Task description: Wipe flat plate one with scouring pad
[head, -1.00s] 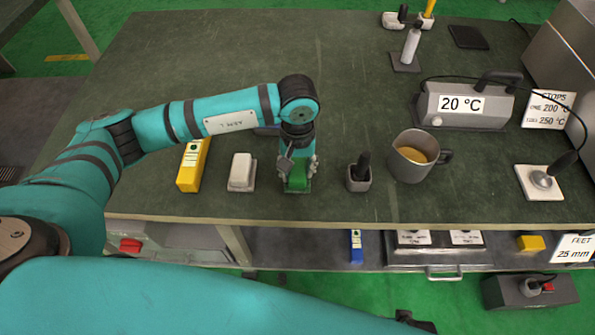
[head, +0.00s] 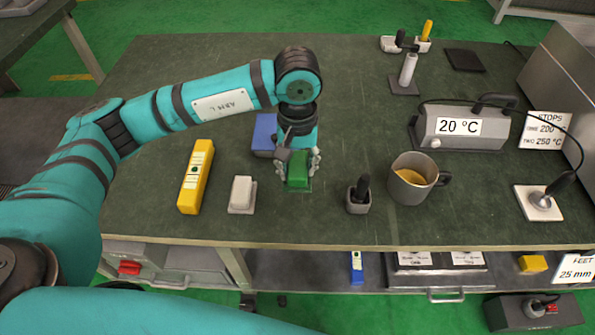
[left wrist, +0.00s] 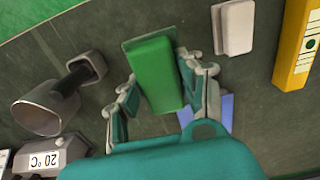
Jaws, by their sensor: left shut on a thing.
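My left gripper (head: 298,166) is shut on the green scouring pad (head: 298,181), with a finger on each side of it. The pad also shows between the fingers in the left wrist view (left wrist: 155,72), with a thin darker green edge at its far end. In the head view the pad is over the dark bench between a white block and a small grey pot. I cannot tell whether it touches the bench top. No plate's label can be read, so I cannot tell which is flat plate one. My right gripper is not in view.
A yellow block (head: 195,177) and white block (head: 242,193) are left of the pad. A blue block (head: 264,134) is partly hidden behind my gripper. The grey pot (head: 358,200), mug (head: 411,180) and "20 °C" box (head: 459,127) are right.

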